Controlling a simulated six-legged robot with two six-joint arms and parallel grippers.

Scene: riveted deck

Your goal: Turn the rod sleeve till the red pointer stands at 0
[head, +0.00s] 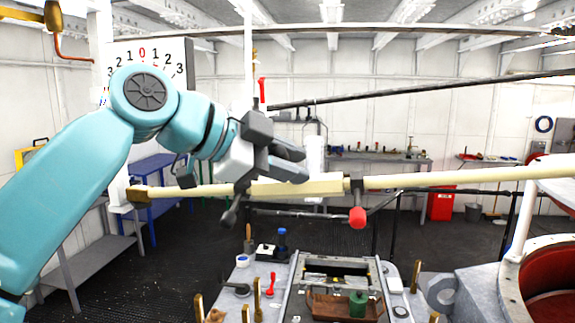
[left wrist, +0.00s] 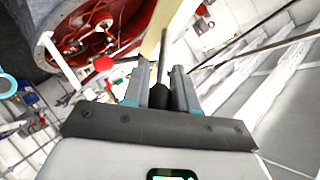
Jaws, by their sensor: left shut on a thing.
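A cream rod (head: 450,178) runs across the head view, with a thicker cream sleeve (head: 318,187) around its middle. A short lever with a red knob (head: 357,217) hangs down at the sleeve's right end; the knob also shows in the left wrist view (left wrist: 103,63). A dark-tipped spoke (head: 230,216) points down near the sleeve's left part. My left gripper (head: 297,162) is at the sleeve, shut on a thin grey spoke with a black grip (left wrist: 160,95). The scale board (head: 142,52) has a red 0 in the middle. My arm covers its lower part; I cannot make out the pointer for certain.
A bench (head: 280,300) with tools and a green cylinder (head: 358,303) stands below the rod. A dark bar (head: 420,90) slants across above it. A red-lined drum (head: 550,285) is at the right.

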